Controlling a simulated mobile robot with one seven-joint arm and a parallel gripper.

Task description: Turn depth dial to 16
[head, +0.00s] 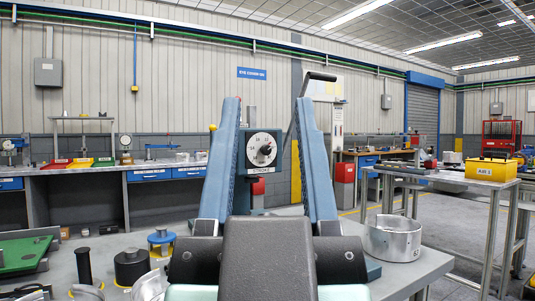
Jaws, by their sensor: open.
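The depth dial (261,149) is a round white face with dark markings on a dark grey-green press head, straight ahead in the head view. A small red mark shows right of its centre; the numbers are too small to read surely. A label plate and a red part sit just below the dial. My gripper (261,118) is open, its two blue fingers standing left and right of the dial in the picture. No contact with the dial shows. The fingers and gripper body hide much of the press below.
A silver ring-shaped part (393,240) stands on the bench at the right. A black lever (320,76) rises beside the right finger.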

